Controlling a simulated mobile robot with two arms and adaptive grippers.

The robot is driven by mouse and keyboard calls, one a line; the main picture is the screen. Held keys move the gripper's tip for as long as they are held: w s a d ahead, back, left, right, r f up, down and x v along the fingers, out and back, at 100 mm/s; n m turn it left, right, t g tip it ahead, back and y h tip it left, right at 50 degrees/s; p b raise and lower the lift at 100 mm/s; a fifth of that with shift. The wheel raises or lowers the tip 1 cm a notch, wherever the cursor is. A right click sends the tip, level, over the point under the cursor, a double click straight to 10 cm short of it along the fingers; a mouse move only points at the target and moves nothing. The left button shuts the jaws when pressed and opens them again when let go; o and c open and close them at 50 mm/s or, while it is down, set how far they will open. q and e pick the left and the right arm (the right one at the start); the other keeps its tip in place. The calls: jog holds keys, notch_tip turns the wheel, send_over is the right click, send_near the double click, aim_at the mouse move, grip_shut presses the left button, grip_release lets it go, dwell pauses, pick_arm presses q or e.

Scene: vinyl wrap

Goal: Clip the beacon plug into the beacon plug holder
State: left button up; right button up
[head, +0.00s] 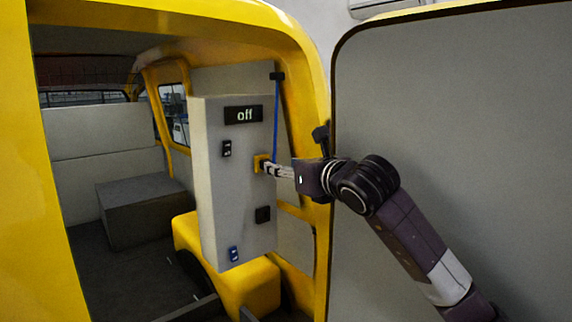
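A yellow square piece (260,163) sits on the right side of a grey cabinet; I cannot tell whether it is the beacon plug or its holder. A blue cable (276,120) runs straight down from a black block (277,76) to the fingertips of my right gripper (269,168). The fingertips are right at the yellow piece, with a small dark part between them and it. The fingers look close together, but their grip is too small to make out. A black square fitting (263,214) is lower on the cabinet. My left gripper is not in view.
The grey cabinet (225,185) stands in the yellow vehicle's open doorway and has an "off" display (243,114), a black switch (227,148) and a blue switch (234,254). A large grey door panel (460,120) is behind my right arm. A grey box (140,205) is inside.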

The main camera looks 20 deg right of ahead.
jog(key=p+x, duration=0.4)
jog(key=x, duration=0.3)
jog(key=shift+w+a, duration=0.1)
jog(key=shift+w, duration=0.2)
jog(key=shift+f, duration=0.1)
grip_shut()
jog(key=shift+s+d+b, duration=0.2)
jog(key=shift+s+b, duration=0.2)
jog(key=shift+b, duration=0.2)
dwell(0.4)
jog(key=shift+s+d, duration=0.2)
